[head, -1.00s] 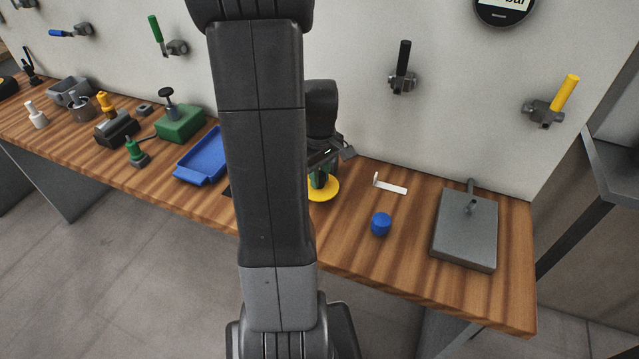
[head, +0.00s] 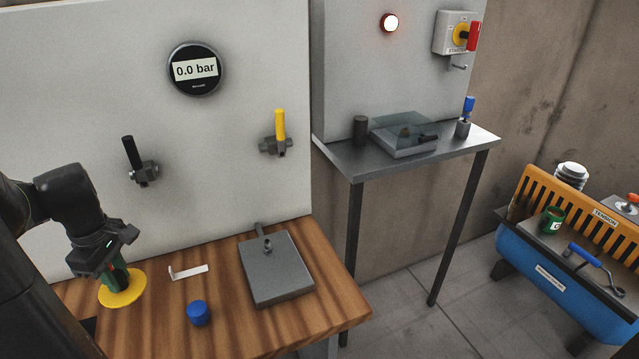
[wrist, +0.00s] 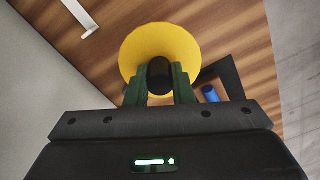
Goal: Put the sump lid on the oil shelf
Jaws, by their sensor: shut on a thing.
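A yellow disc (head: 122,289) with a dark knob (wrist: 159,76) appears to be the sump lid. My gripper (head: 116,275) has green fingers, shut on the knob from both sides, and the disc lies flat below them. The disc also shows in the wrist view (wrist: 160,42). I cannot tell whether it rests on the bench or hangs just above it. No label names the oil shelf. A grey metal shelf on legs (head: 345,160) stands to the right, holding a dark cylinder, a clear-covered box and a blue-topped item.
The wooden bench (head: 240,325) bears a white bracket (head: 190,271), a blue cap (head: 199,312) and a grey slab (head: 277,275). A dark frame (wrist: 231,78) lies beside the disc. A blue tank unit (head: 545,280) stands far right. Floor (head: 400,315) between bench and unit is clear.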

